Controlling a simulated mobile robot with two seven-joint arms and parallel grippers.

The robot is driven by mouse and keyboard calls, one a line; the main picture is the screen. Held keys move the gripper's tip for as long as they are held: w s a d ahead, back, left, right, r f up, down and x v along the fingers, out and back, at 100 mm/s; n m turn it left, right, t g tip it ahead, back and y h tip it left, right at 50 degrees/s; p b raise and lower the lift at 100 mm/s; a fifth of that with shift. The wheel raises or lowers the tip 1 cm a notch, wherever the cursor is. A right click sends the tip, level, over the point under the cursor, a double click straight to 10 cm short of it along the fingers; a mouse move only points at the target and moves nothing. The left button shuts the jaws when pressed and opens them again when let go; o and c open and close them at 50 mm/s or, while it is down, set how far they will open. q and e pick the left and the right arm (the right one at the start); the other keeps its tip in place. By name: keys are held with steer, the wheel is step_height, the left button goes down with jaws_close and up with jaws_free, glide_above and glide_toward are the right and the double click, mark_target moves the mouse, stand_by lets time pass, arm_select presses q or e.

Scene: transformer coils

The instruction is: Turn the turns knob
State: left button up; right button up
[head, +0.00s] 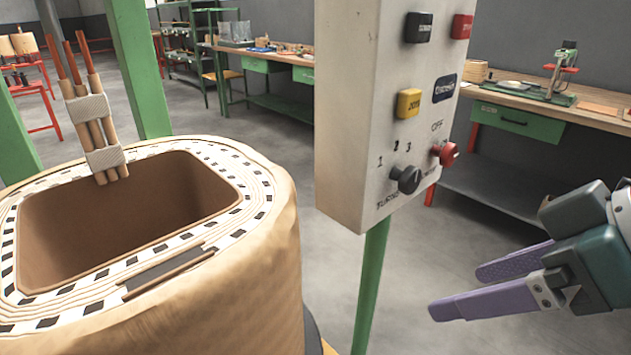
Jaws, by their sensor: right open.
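The turns knob (406,179) is a dark grey knob low on the front face of a pale control box (352,120). The numbers 1, 2 and 3 are printed around it, with a partly readable label below. My right gripper (455,290) has purple fingers. It is open and empty, to the right of and below the knob, apart from it. My left gripper is not in view.
A red knob (445,153) marked OFF is just right of the turns knob. Yellow (409,102), black (418,27) and red (462,26) buttons sit above. A large wound coil (240,275) stands at left. A green post (371,280) is under the box. Workbenches stand behind.

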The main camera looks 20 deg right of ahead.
steer(key=w+d+f+t+y+b, duration=0.1)
steer(key=w+d+f+t+b, duration=0.1)
steer(key=w+f+b, duration=0.4)
steer(key=n+t+y+b, duration=0.3)
steer(key=t+b, duration=0.5)
steer(key=b, duration=1)
glide_toward(415, 183)
steer(key=shift+m+y, duration=0.3)
steer(key=shift+m, duration=0.2)
steer(key=b+x, duration=0.1)
steer(key=x, duration=0.8)
steer(key=shift+w, duration=0.1)
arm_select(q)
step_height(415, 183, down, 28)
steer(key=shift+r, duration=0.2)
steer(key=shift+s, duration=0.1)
arm_select(e)
steer(key=c, duration=0.4)
jaws_close()
